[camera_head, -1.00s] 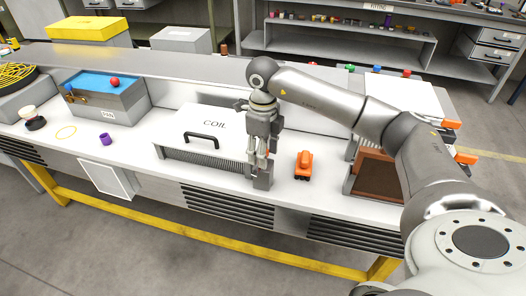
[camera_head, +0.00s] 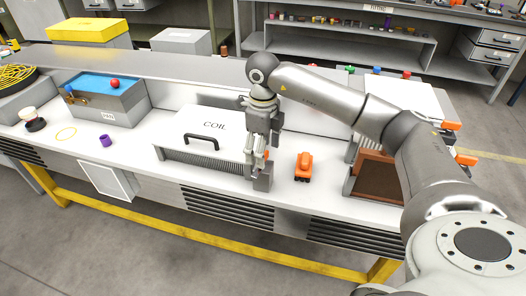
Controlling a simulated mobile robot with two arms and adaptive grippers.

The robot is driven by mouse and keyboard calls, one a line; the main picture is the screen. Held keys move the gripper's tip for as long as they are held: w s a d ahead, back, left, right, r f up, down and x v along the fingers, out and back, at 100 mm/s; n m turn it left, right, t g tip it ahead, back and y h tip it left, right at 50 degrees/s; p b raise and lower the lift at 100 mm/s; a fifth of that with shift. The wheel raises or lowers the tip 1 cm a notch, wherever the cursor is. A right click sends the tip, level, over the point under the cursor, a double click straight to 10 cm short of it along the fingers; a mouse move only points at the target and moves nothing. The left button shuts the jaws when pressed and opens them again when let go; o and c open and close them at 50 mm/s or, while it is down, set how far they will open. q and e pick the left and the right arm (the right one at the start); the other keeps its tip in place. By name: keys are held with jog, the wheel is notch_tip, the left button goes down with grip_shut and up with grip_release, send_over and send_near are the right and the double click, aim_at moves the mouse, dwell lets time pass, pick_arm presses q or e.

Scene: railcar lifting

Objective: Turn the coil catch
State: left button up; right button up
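The white box lid marked COIL (camera_head: 222,122), with a black handle (camera_head: 201,141), covers a box with a finned grey front on the bench. My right gripper (camera_head: 257,172) points down at the box's right front corner, with its fingers close to an upright grey block (camera_head: 264,182). A small orange part (camera_head: 267,154) shows just behind the fingers; it may be the coil catch, mostly hidden by the gripper. I cannot tell whether the fingers touch it or how far they are closed. My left gripper is not in view.
An orange piece (camera_head: 303,167) stands on the bench right of the gripper. Further right is an open brown-lined box (camera_head: 378,180) under my arm. On the left are a grey box with a blue top (camera_head: 120,106) and a purple cup (camera_head: 105,141).

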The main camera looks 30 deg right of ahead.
notch_tip(320, 180, up, 11)
jog(key=shift+f, duration=0.15)
dwell(0.5)
